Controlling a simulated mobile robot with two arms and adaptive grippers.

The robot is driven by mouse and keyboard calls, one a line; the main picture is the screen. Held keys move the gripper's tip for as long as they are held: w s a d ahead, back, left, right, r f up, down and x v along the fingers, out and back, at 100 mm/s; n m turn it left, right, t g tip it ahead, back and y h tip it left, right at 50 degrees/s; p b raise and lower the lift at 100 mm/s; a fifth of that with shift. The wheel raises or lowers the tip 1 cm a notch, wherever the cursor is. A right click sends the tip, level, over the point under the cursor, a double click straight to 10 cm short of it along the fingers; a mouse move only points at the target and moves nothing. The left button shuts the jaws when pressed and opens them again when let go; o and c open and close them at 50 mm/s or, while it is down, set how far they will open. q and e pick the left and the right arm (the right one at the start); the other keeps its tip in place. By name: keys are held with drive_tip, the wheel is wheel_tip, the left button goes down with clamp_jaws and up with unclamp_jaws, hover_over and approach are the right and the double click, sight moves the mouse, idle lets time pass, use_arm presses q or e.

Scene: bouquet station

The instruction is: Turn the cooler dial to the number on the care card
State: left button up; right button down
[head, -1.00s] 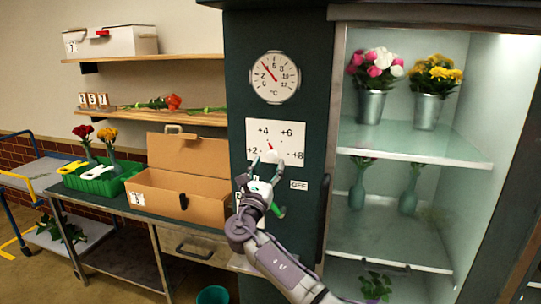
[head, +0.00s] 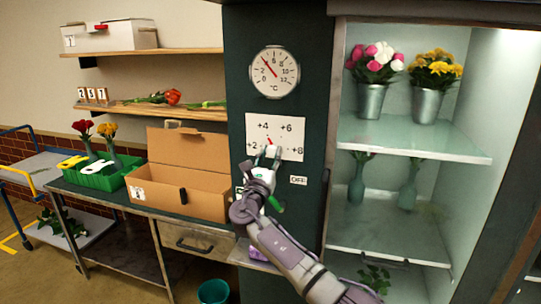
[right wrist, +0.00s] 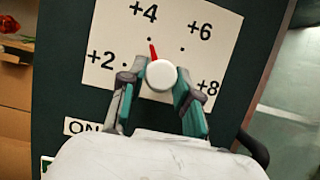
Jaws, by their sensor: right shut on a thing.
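The cooler dial is a white round knob (right wrist: 161,77) with a red pointer on a white plate (head: 290,135) marked +2, +4, +6 and +8. In the right wrist view the red pointer (right wrist: 153,52) points at the dot below +4. My right gripper (head: 266,154) is at the plate. Its two fingers sit on either side of the knob, shut on it, as the right wrist view (right wrist: 160,92) shows. In the head view the gripper hides part of the knob. My left gripper is out of view. I cannot make out a care card.
A round °C gauge (head: 274,72) is above the plate. An OFF label (head: 298,180) is right of my arm; an ON label (right wrist: 82,127) shows in the right wrist view. A brown box (head: 205,190) stands on the bench at left. Glass cooler shelves (head: 410,139) with flowers are at right.

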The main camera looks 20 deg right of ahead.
drive_tip(key=m+g+h+b, duration=0.1)
drive_tip(key=m+b, duration=0.2)
drive_tip(key=b, duration=0.1)
drive_tip(key=m+g+h+b, duration=0.1)
drive_tip(key=m+b, duration=0.2)
drive_tip(key=b, duration=0.1)
drive_tip(key=m+g+h+b, duration=0.1)
drive_tip(key=m+g+b, duration=0.1)
drive_tip(key=m+b, duration=0.1)
drive_tip(key=shift+w+a+f+m+b, duration=0.1)
drive_tip(key=shift+a+f+m+b, duration=0.1)
drive_tip(key=shift+m+b, duration=0.15)
drive_tip(key=m+g+b, duration=0.1)
drive_tip(key=m, duration=0.2)
drive_tip(key=shift+r+h, duration=0.2)
drive_tip(key=shift+h, duration=0.1)
drive_tip(key=shift+r+m+g, duration=0.15)
drive_tip(key=shift+m+g, duration=0.85)
drive_tip(key=shift+m, duration=0.65)
drive_tip(key=c, duration=0.8)
unclamp_jaws()
drive_tip(key=shift+w, duration=0.1)
drive_tip(key=v, duration=1.2)
